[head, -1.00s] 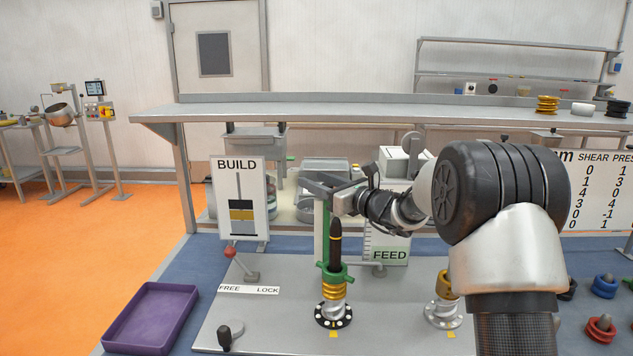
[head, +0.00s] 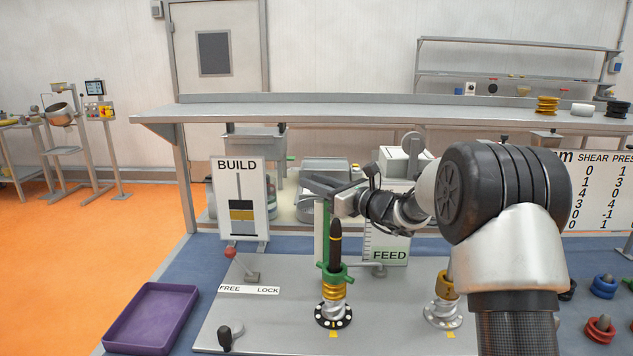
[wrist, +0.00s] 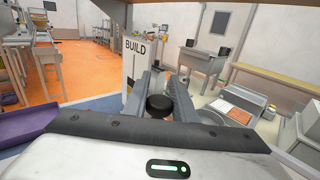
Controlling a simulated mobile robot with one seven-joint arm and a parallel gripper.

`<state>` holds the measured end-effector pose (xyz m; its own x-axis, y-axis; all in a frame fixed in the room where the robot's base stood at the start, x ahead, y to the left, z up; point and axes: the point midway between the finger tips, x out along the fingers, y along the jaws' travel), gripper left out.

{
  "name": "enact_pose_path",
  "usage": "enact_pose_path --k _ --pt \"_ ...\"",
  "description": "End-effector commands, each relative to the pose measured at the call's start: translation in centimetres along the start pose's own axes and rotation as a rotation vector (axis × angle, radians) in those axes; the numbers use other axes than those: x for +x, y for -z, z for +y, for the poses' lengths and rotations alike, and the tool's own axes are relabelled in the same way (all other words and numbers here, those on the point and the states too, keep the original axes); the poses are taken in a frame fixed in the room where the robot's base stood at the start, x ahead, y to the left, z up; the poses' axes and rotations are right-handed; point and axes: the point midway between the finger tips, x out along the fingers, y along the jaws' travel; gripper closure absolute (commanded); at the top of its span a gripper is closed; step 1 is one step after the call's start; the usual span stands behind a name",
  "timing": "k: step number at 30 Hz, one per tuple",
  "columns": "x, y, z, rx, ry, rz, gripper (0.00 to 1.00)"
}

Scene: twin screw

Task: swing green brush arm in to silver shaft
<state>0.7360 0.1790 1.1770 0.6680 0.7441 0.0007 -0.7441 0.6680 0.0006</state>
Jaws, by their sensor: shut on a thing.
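My gripper (head: 322,187) is in the middle of the head view, at the height of the BUILD sign and above the grey plate. In the wrist view its fingers (wrist: 160,92) are closed around a round black knob (wrist: 159,105). A green upright, apparently the green brush arm (head: 319,232), shows just below the fingers in the head view. Whether the knob belongs to it is hidden. In front stands a dark spindle (head: 335,245) with a green collar (head: 334,272), gold rings and a silver base (head: 333,307). A second silver shaft (head: 442,310) with a gold collar stands to the right.
A red-knobbed lever (head: 240,262) stands by the FREE/LOCK label. A purple tray (head: 150,320) is at the left. The BUILD sign (head: 240,200) and FEED sign (head: 390,254) stand behind. Red and blue rings (head: 600,330) lie at the right.

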Motion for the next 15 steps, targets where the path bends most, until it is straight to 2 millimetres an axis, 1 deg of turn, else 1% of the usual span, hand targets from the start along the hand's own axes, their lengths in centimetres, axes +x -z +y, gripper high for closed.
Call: enact_pose_path --k 15 --pt "-4.3 -0.2 4.0 0.0 -0.33 0.002 1.0"
